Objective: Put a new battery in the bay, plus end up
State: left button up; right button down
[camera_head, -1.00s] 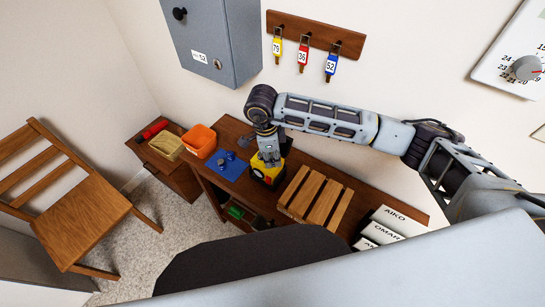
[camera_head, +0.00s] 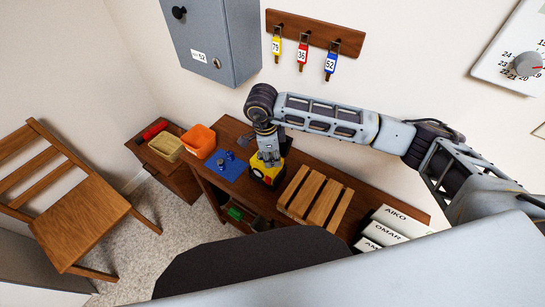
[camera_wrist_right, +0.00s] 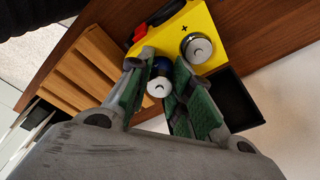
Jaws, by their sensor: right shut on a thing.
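A yellow device (camera_head: 266,178) with black parts stands on the wooden bench. In the right wrist view, its yellow top (camera_wrist_right: 218,28) carries a black plus mark beside a silver round battery end (camera_wrist_right: 197,47). My right gripper (camera_head: 270,160) points down over the device, and its green-padded fingers (camera_wrist_right: 168,98) are shut on a blue battery (camera_wrist_right: 160,67). The battery's silver end faces the wrist camera. Its far end is hidden, so I cannot tell how deep it sits in the bay. My left gripper is out of view.
A blue mat (camera_head: 238,173) with small dark items lies left of the device. An orange bin (camera_head: 200,141) and a tan bin (camera_head: 167,146) stand farther left. A slatted wooden rack (camera_head: 314,198) is close on the right. A black open box (camera_wrist_right: 236,103) adjoins the device.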

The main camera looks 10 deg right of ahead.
jog(key=c, duration=1.2)
grip_release()
jog(key=shift+s+f, duration=0.25)
jog(key=shift+f, duration=0.35)
jog(key=shift+w, duration=0.1)
jog(key=shift+r, duration=0.1)
jog(key=o, duration=0.7)
jog(key=shift+w, duration=0.1)
jog(key=shift+c, duration=0.2)
jog(key=shift+r, duration=0.1)
jog(key=shift+r, duration=0.3)
jog(key=shift+r+p, duration=1)
jog(key=shift+r, duration=1.3)
